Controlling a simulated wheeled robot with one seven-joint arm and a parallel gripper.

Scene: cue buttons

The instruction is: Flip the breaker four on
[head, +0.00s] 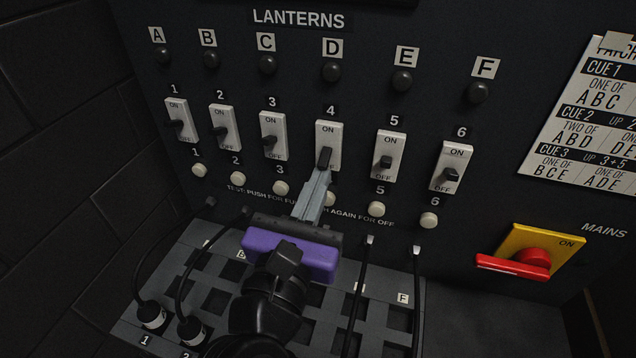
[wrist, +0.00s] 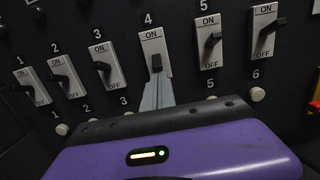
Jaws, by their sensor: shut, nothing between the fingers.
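Breaker four (head: 328,138) is a white plate with a black lever, fourth in the row on the dark panel. Its lever (head: 324,158) points down toward the OFF end in the head view. My gripper (head: 322,176) is shut and empty, its fingertips just under that lever; I cannot tell if they touch it. In the wrist view the shut fingers (wrist: 158,88) reach up to the lower part of breaker four (wrist: 154,46). The OFF label of breaker four is hidden behind the lever and fingers.
Breakers three (head: 272,136) and five (head: 388,157) stand close on either side. Test buttons sit below, button five (head: 376,209) near my gripper. A patch bay (head: 205,262) with cables lies below. The red mains handle (head: 513,266) is at right.

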